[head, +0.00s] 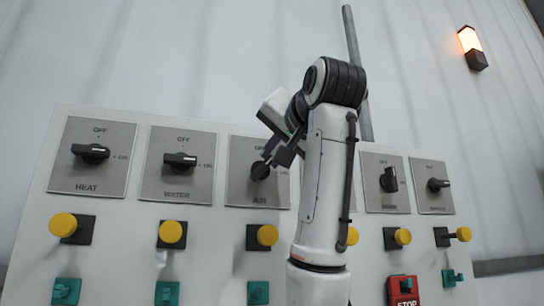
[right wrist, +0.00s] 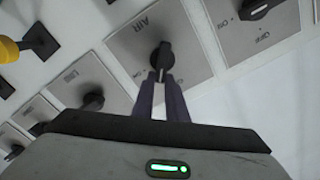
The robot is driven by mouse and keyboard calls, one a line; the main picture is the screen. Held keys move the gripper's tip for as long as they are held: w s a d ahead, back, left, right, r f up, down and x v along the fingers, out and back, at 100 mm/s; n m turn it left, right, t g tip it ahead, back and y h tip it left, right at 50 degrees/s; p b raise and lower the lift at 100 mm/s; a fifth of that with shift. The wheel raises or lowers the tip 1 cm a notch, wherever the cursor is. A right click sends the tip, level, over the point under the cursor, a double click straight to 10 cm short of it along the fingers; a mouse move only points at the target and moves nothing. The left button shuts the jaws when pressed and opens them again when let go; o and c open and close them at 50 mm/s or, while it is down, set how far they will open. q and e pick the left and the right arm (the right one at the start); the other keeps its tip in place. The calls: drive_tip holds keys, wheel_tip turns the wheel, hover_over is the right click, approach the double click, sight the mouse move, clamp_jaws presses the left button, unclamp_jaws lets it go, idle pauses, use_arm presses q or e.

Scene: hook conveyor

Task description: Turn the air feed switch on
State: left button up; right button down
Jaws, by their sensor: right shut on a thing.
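The air feed switch is a black rotary knob (head: 260,171) on a grey plate labelled AIR, in the middle of the panel in the head view. The knob also shows in the right wrist view (right wrist: 162,56). My right gripper (head: 272,158) reaches it from the upper right. In the right wrist view its dark fingers (right wrist: 161,88) are closed on the knob's near end. The fingers partly cover the knob and plate, and the exact knob angle is hard to read. My left gripper is in neither view.
The pale panel (head: 215,270) carries the HEAT knob (head: 91,152), WATER knob (head: 180,160) and two right-hand knobs (head: 389,180) (head: 437,184). Yellow buttons (head: 172,232) and teal parts (head: 166,294) sit below. A red STOP box (head: 404,290) is lower right. An orange lamp (head: 470,42) glows on the wall.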

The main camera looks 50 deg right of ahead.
drive_tip(key=shift+s+d+f+m, duration=0.15)
drive_tip(key=shift+f+m, duration=0.2)
drive_tip(key=shift+m, duration=1.3)
drive_tip(key=shift+d+f+m, duration=0.15)
drive_tip(key=shift+f+m, duration=0.25)
drive_tip(key=shift+m, duration=1.3)
drive_tip(key=shift+s+d+f+m, duration=0.15)
drive_tip(key=shift+f+m, duration=0.2)
drive_tip(key=shift+m, duration=1.3)
drive_tip(key=c, duration=1.8)
unclamp_jaws()
drive_tip(key=shift+o, duration=0.2)
drive_tip(key=b+v, duration=0.1)
drive_tip(key=v, duration=0.9)
drive_tip(key=shift+b, duration=0.4)
drive_tip(key=shift+s, duration=0.15)
